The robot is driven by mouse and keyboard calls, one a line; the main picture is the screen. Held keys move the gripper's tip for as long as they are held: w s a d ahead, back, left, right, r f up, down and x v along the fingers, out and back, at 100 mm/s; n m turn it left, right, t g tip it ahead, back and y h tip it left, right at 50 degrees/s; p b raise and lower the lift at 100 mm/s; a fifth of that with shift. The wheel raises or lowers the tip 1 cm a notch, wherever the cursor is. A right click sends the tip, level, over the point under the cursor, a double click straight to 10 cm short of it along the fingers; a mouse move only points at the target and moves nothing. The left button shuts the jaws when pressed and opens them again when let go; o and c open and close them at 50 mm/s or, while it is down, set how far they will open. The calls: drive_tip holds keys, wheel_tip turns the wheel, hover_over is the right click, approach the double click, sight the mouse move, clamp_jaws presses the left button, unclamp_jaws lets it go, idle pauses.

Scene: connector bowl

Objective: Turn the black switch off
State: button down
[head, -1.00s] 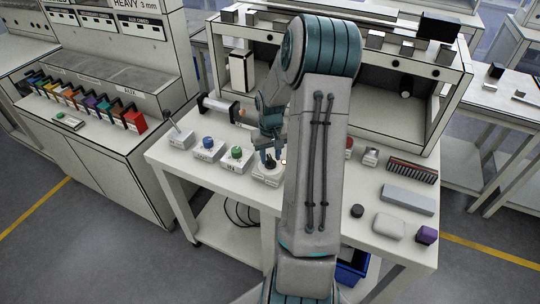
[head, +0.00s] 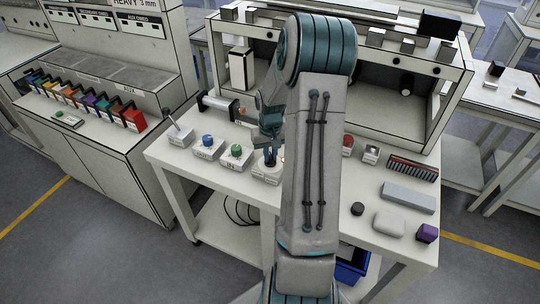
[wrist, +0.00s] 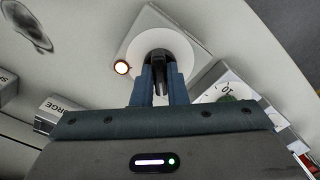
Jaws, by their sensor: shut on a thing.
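The black switch (wrist: 159,58) is a dark knob on a round white dial, on a pale box (head: 264,178) on the table. My gripper (wrist: 160,82) reaches down over it, its two fingers closed on the knob from both sides. In the head view my gripper (head: 270,158) is over the box and mostly covers the switch. A small round lamp (wrist: 122,67) beside the dial glows warm white. The fingers hide part of the knob, and its pointing direction is hard to tell.
A box with a green knob (head: 236,150) and one with a blue knob (head: 207,140) stand left of the switch. A lever box (head: 178,133) is farther left. A red button (head: 347,141) is to the right. A shelf unit (head: 400,85) stands behind.

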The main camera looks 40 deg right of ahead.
sight(271, 156)
drive_tip(key=m+b, duration=0.2)
drive_tip(key=m, duration=0.1)
drive_tip(key=shift+f+m, duration=0.1)
drive_tip(key=shift+m, duration=0.3)
drive_tip(key=shift+m+b, duration=0.85)
drive_tip(key=shift+m, duration=1.15)
drive_tip(key=c, duration=1.4)
unclamp_jaws()
drive_tip(key=shift+c, duration=0.2)
wheel_tip(271, 156, up, 14)
drive_tip(key=shift+b, duration=0.3)
